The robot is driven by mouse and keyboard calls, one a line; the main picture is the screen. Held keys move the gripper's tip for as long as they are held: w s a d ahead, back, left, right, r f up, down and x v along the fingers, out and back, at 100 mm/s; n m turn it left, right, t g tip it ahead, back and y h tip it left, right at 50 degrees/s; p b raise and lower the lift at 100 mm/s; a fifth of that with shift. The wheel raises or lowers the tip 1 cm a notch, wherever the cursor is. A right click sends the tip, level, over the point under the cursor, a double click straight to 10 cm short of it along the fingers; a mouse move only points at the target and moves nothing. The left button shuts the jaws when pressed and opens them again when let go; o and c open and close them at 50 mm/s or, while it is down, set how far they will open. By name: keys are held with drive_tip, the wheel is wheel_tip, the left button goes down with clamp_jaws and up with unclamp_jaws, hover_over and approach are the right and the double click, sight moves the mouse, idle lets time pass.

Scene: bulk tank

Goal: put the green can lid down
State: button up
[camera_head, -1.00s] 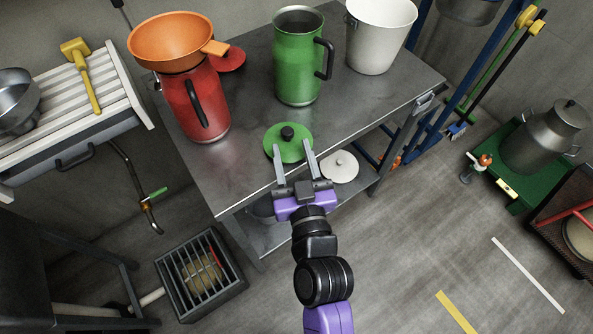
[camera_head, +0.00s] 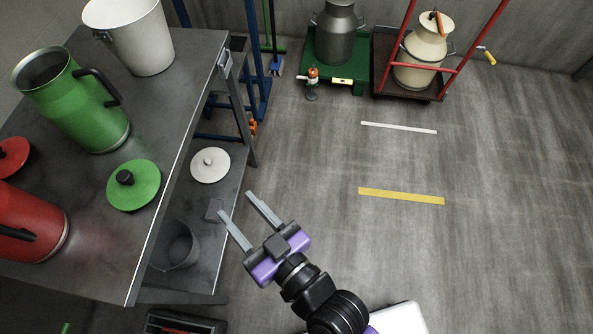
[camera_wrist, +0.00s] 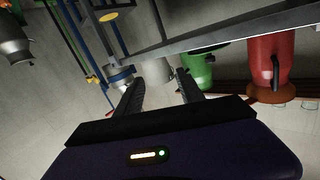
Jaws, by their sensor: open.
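The green can lid (camera_head: 134,185), a round disc with a black knob, lies flat on the metal table top near its front edge. My gripper (camera_head: 236,204) is open and empty, out past the table's edge to the right of the lid and apart from it. The green can (camera_head: 80,105), open at the top with a dark handle, stands on the table behind the lid. I cannot make out the lid in the wrist view.
A red can (camera_head: 32,225) and a red lid (camera_head: 12,156) are at the table's left, a white bucket (camera_head: 135,38) at the back. A white lid (camera_head: 210,164) and a grey pot (camera_head: 177,247) sit on the lower shelf. The floor (camera_head: 400,250) to the right is clear.

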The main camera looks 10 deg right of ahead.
drive_tip(key=s+d+r+m+h, duration=0.2)
drive_tip(key=s+d+h, duration=0.2)
drive_tip(key=s+d, duration=0.5)
drive_tip(key=s+d+r+m+h, duration=0.2)
drive_tip(key=s+d+h, duration=0.2)
drive_tip(key=s+d, duration=0.6)
drive_tip(key=d, duration=0.5)
drive_tip(key=shift+d, duration=0.15)
